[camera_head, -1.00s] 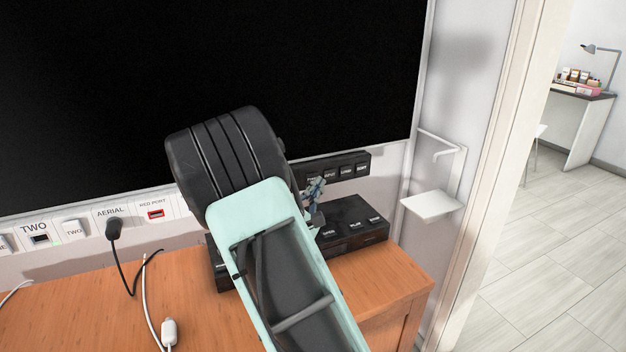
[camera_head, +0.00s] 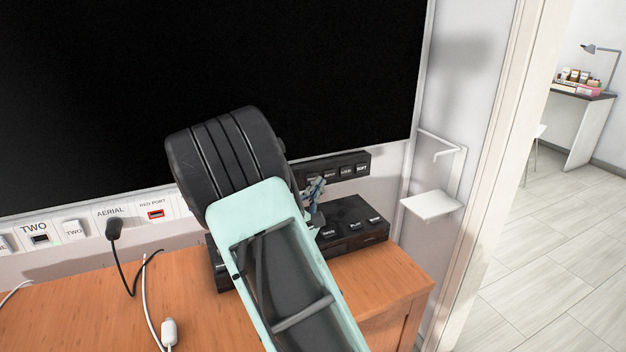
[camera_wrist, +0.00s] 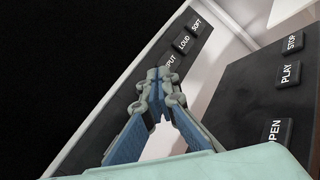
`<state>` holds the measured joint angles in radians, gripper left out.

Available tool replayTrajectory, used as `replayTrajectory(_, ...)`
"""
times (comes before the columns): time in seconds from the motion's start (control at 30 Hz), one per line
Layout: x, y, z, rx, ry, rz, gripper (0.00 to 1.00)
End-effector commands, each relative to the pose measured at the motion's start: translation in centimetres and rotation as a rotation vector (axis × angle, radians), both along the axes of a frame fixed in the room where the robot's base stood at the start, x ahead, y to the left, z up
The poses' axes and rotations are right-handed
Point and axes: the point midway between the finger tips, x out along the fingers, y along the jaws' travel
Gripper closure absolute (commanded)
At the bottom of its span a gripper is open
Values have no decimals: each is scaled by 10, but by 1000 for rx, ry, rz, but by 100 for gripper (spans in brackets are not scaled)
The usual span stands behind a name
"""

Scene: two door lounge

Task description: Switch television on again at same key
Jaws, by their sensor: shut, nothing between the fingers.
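The television (camera_head: 330,70) fills the upper left of the head view, and its screen is black. A dark key strip (camera_head: 350,168) runs under its lower right edge. In the wrist view the strip shows keys marked SOFT (camera_wrist: 196,24), LOUD (camera_wrist: 184,44) and a partly covered one ending in PUT (camera_wrist: 171,62). My gripper (camera_wrist: 153,75) is shut and empty, its tips over the strip beside the PUT key. Whether the tips touch a key cannot be told. In the head view my arm hides the strip's left part and most of my gripper (camera_head: 315,188).
A wall panel with AERIAL (camera_head: 110,212) and a red port lies left. A white wall shelf (camera_head: 432,204) is at the right.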

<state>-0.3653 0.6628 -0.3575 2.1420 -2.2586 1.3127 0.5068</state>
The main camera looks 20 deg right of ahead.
Motion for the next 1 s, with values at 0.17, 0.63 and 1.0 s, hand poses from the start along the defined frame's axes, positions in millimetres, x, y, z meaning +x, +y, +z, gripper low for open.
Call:
replayTrajectory(0.17, 2, 0, 0, 0, 0, 0, 100)
replayTrajectory(0.63, 9, 0, 0, 0, 0, 0, 100)
replayTrajectory(1.0, 12, 0, 0, 0, 0, 0, 100)
